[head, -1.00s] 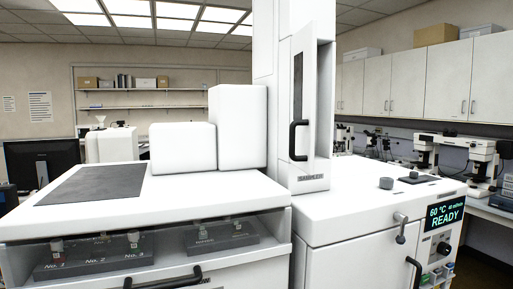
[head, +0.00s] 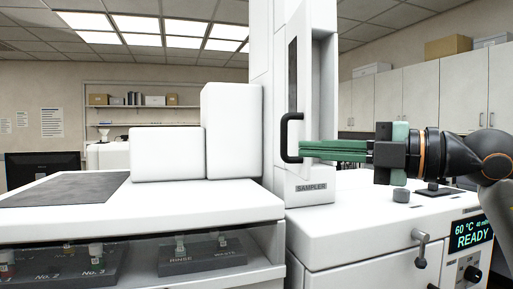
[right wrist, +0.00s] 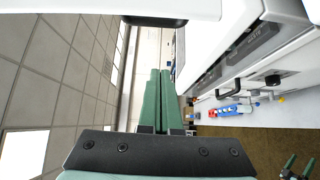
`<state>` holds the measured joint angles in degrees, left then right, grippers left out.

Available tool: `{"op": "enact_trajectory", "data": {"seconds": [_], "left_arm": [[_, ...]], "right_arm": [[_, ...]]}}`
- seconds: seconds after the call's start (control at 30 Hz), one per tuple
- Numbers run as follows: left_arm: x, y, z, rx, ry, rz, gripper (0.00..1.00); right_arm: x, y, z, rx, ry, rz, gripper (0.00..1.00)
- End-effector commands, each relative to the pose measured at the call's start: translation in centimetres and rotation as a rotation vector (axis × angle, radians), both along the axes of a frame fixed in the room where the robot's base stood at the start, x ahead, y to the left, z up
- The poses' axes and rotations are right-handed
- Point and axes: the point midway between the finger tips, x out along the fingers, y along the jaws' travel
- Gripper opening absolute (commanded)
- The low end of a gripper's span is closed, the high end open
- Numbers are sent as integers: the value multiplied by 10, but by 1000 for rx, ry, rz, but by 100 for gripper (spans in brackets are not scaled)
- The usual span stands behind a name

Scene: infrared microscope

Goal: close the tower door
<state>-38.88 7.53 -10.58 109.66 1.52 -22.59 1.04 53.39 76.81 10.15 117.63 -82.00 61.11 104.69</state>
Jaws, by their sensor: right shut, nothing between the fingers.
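The tower door (head: 306,78) is a tall white panel with a dark window strip on the white tower. It stands open, angled out from the tower. Its black bar handle (head: 285,138) is on the left side of the panel. My right gripper (head: 302,150) comes in from the right, its green fingers shut and empty. The fingertips are level with the handle's lower part and very close to it; I cannot tell if they touch. In the right wrist view the handle (right wrist: 155,20) shows at the top. My left gripper (right wrist: 296,168) shows low in that view, fingers apart.
The sampler housing (head: 205,205) with vials below fills the left. The oven unit (head: 350,225), with a READY display (head: 473,234), a latch (head: 421,245) and a small knob (head: 401,196) on top, lies under my right arm. Wall cabinets (head: 390,105) are behind.

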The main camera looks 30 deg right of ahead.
Motion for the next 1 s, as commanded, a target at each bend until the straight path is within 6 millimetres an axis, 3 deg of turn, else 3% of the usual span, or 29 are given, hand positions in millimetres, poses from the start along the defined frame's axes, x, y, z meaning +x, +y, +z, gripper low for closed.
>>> {"op": "enact_trajectory", "data": {"seconds": [0.13,0.27,0.77,0.8,1.0], "left_arm": [[0,0,-1,0,0,0,100],[0,0,8,0,0,0,100],[0,0,61,0,-1,1,100],[0,0,54,-1,-3,0,100],[0,0,47,1,0,1,100]], "right_arm": [[-9,-10,10,-7,-13,-64,0],[0,-7,14,-5,-10,-68,0],[82,35,15,-4,-10,-63,0],[79,24,9,-3,-9,-70,0],[74,2,8,-4,-11,-67,0]]}}
